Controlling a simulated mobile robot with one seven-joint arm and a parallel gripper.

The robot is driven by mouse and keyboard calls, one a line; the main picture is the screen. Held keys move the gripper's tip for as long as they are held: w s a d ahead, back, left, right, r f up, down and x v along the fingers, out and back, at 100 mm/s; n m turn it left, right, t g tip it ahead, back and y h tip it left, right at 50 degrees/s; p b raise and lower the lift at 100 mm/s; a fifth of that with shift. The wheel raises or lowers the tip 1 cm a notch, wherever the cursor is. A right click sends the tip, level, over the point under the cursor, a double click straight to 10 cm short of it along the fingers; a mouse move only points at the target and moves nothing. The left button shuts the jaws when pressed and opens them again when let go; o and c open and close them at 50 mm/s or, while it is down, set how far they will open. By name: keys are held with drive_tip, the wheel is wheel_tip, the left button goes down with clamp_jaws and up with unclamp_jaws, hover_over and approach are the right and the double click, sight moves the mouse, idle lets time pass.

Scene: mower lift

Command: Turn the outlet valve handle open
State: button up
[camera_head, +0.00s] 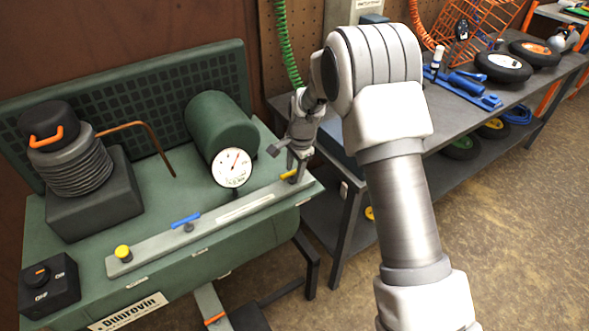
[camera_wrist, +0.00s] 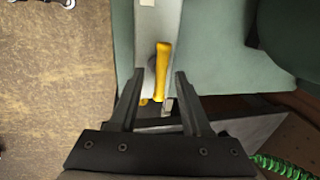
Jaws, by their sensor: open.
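A yellow lever handle (camera_head: 289,174) sits at the right end of the grey metal rail (camera_head: 150,246) on the green machine; no label naming it as the outlet valve is readable. In the wrist view the yellow handle (camera_wrist: 161,68) lies lengthwise between the fingertips, and its lower end reaches down between the fingers. My gripper (camera_head: 294,160) is over that end of the rail. In the wrist view my gripper (camera_wrist: 159,78) is open, with a gap on each side of the handle. A blue lever handle (camera_head: 186,219) sits farther left on the rail.
A round gauge (camera_head: 232,167) and a green cylinder (camera_head: 220,127) stand close left of my gripper. A yellow knob (camera_head: 122,252), a switch box (camera_head: 49,285) and a black bellows (camera_head: 73,165) are farther left. A grey workbench (camera_head: 450,125) with wheels and tools stands right.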

clamp_jaws()
drive_tip(key=shift+n, duration=0.3)
drive_tip(key=n+b, duration=0.1)
drive_tip(key=n, duration=0.2)
drive_tip(key=shift+w+g+y, duration=0.15)
drive_tip(key=shift+g+y, duration=0.15)
drive_tip(key=n, duration=0.5)
drive_tip(key=shift+w+a+g, duration=0.1)
drive_tip(key=shift+g, duration=0.3)
drive_tip(key=n, duration=0.4)
drive_tip(key=shift+w+a+n+g, duration=0.1)
drive_tip(key=shift+n+g, duration=0.2)
drive_tip(key=shift+g, duration=0.1)
drive_tip(key=n, duration=0.4)
drive_tip(key=shift+a+n+g, duration=0.15)
drive_tip(key=shift+n+g, duration=0.15)
drive_tip(key=shift+g, duration=0.1)
